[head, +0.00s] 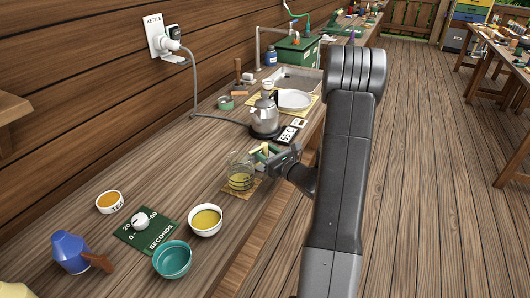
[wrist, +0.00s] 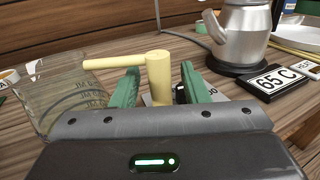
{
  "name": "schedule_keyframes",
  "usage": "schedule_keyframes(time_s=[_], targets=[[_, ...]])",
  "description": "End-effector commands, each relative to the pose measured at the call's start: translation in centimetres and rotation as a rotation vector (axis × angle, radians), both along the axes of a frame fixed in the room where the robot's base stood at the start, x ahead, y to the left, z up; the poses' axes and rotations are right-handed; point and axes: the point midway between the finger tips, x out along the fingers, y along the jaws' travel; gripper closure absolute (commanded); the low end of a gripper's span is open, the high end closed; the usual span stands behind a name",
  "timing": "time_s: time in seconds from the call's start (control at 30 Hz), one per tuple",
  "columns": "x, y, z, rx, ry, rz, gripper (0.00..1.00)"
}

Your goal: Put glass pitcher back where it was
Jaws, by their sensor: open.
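The glass pitcher (head: 241,174) stands upright on a tan mat (head: 256,187) on the wooden bench, with yellow liquid low inside. In the wrist view the marked glass of the pitcher (wrist: 52,92) is at the left. Its pale yellow handle (wrist: 158,75) reaches right and turns down between my green fingers. My gripper (head: 268,156) is at the pitcher's right side. In the wrist view my gripper (wrist: 162,92) is open, with one finger on each side of the handle's post. The lower end of the post is hidden by my gripper's body.
A steel kettle (head: 265,116) on its base stands behind the pitcher, next to a 65 C sign (head: 288,133). A bowl of yellow liquid (head: 205,219), a teal bowl (head: 173,260), a seconds dial (head: 140,221) and a blue jug (head: 70,252) are in front. Bench left of the pitcher is clear.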

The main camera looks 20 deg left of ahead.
Motion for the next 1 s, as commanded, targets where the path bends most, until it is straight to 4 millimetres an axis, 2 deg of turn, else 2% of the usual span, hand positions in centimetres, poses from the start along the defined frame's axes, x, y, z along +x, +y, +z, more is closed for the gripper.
schedule_keyframes(time_s=[0.07,0.4,0.6,0.8,1.0], targets=[[0.0,0.0,0.5,0.0,0.0,0.0,0.59],[-3.1,-6.5,0.1,0.0,0.0,-0.005,0.59],[-4.7,-9.4,0.2,0.0,-0.001,-0.003,0.59],[-5.4,-10.6,0.2,0.0,0.0,0.0,0.59],[-5.5,-10.7,0.3,0.0,0.0,0.001,0.59]])
